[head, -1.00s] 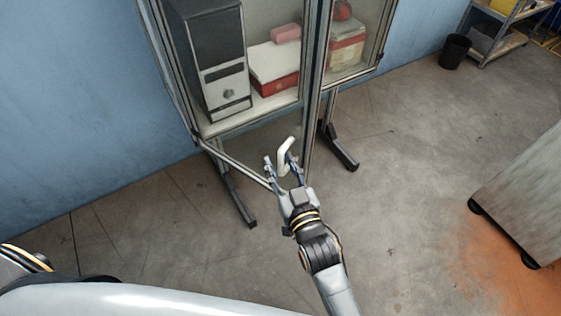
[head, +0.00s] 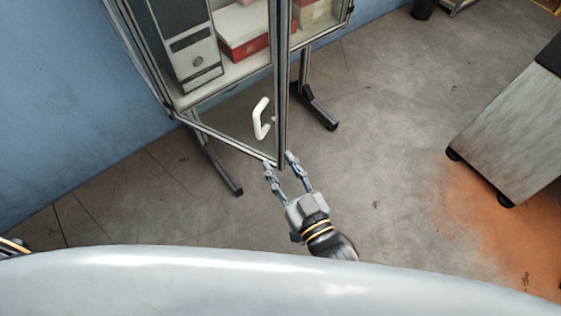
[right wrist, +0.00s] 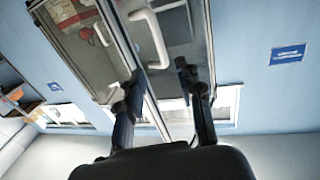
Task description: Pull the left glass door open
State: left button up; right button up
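The left glass door (head: 230,140) stands ajar, swung out from the cabinet towards me. Its free edge and lower corner point at my right gripper. The white door handle (head: 261,118) is free, with no finger on it; it also shows in the right wrist view (right wrist: 153,38). My right gripper (head: 279,162) is open at the door's lower free corner, below the handle. In the right wrist view the door's edge appears between the two spread fingers (right wrist: 160,85); I cannot tell whether they touch it. My left gripper is out of view.
The cabinet (head: 172,92) holds a grey computer case (head: 190,45) and red-and-white boxes (head: 243,30). Its dark feet (head: 322,115) stick out on the floor. A grey wheeled unit (head: 515,125) stands at the right. The floor between is clear.

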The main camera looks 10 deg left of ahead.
jog(key=shift+w+d+f, duration=0.2)
jog(key=c, duration=0.3)
jog(key=w+d+m+b, duration=0.1)
jog(key=w+d+f+m+b, duration=0.1)
jog(key=w+d+m+b, duration=0.1)
jog(key=shift+w+d+f+m+b, duration=0.1)
jog(key=shift+w+f+m+b, duration=0.1)
jog(key=shift+f+m+b, duration=0.1)
grip_shut()
jog(key=w+d+r+m+g+y+b, duration=0.35)
jog(key=w+d+r+m+b, duration=0.35)
jog(key=m, duration=0.4)
jog(key=f+p+x, duration=0.1)
jog(key=p+x, duration=0.1)
jog(key=x, duration=0.8)
jog(key=s, duration=0.1)
jog(key=s+a+p, duration=0.1)
jog(key=s, duration=0.1)
jog(key=shift+s+t, duration=0.25)
jog(key=shift+w, duration=0.1)
